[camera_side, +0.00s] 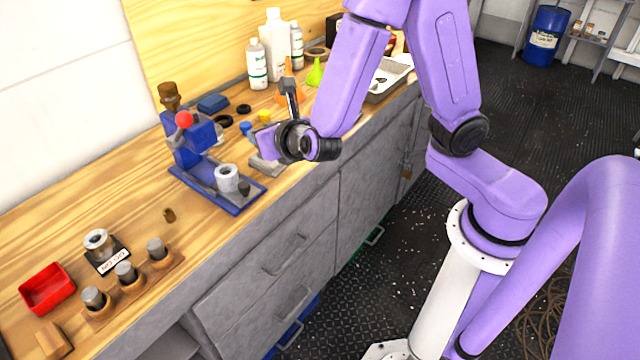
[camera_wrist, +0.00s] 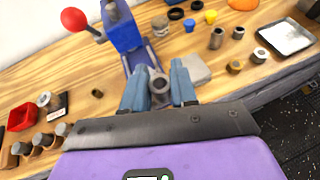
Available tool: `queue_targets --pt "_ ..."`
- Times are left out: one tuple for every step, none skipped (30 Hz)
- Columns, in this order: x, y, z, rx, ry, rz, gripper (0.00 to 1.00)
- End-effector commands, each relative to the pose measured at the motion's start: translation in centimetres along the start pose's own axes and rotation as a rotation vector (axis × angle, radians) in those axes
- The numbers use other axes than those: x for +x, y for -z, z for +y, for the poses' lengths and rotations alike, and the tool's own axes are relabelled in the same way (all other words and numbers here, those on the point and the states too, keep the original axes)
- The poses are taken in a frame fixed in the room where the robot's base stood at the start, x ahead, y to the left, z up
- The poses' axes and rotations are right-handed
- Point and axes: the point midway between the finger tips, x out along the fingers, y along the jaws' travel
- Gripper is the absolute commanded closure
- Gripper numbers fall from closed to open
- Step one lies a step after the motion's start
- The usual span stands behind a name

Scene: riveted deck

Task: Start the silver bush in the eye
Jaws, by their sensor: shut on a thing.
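A blue press (camera_side: 203,145) with a red ball handle stands on the bench. The eye, a pale grey ring (camera_side: 227,177), sits on its base. My gripper (camera_side: 264,145) is to the right of the eye, above the bench; its fingertips are hard to see from the side. In the wrist view my gripper (camera_wrist: 159,92) has its two blue-grey fingers closed around a grey hollow cylinder, which looks like the silver bush (camera_wrist: 160,85). It lies in line with the press base, so the bush and eye overlap there. I cannot tell whether they touch.
Several silver cylinders in wooden holders (camera_side: 124,273), a red tray (camera_side: 47,288) and a ring gauge (camera_side: 97,241) are at the left. A grey plate (camera_wrist: 193,68) lies right of the press. Bottles (camera_side: 274,45) stand behind. A metal tray (camera_wrist: 285,37) is at far right.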

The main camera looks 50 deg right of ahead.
Motion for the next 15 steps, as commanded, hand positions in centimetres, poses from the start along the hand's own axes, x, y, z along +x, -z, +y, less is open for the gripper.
queue_targets --pt "0.3 -0.9 -1.4 0.007 0.005 -0.002 1.0" --pt "0.5 -1.3 -2.1 0.007 0.006 -0.004 1.0" --pt "0.7 -1.9 -3.0 0.008 0.008 -0.006 1.0" --pt "0.8 -2.3 -3.7 0.007 0.009 -0.007 1.0" --pt "0.8 -2.7 -4.3 0.008 0.009 -0.009 1.0" --pt "0.9 -3.1 -5.2 0.006 0.012 -0.011 1.0" --pt "0.9 -3.5 -5.8 0.005 0.012 -0.014 1.0" --pt "1.0 -3.8 -6.4 0.005 0.013 -0.015 1.0" --pt "1.0 -4.1 -7.1 0.003 0.014 -0.017 1.0" --pt "1.0 -4.4 -7.6 0.002 0.014 -0.02 1.0" --pt "1.0 -4.6 -8.0 0.001 0.015 -0.022 1.0" --pt "1.0 -4.9 -8.5 0.0 0.016 -0.024 1.0" --pt "0.9 -5.0 -8.8 0.0 0.017 -0.026 1.0" --pt "0.9 -5.2 -9.1 -0.002 0.017 -0.027 1.0" --pt "0.9 -5.3 -9.4 -0.004 0.017 -0.028 1.0"
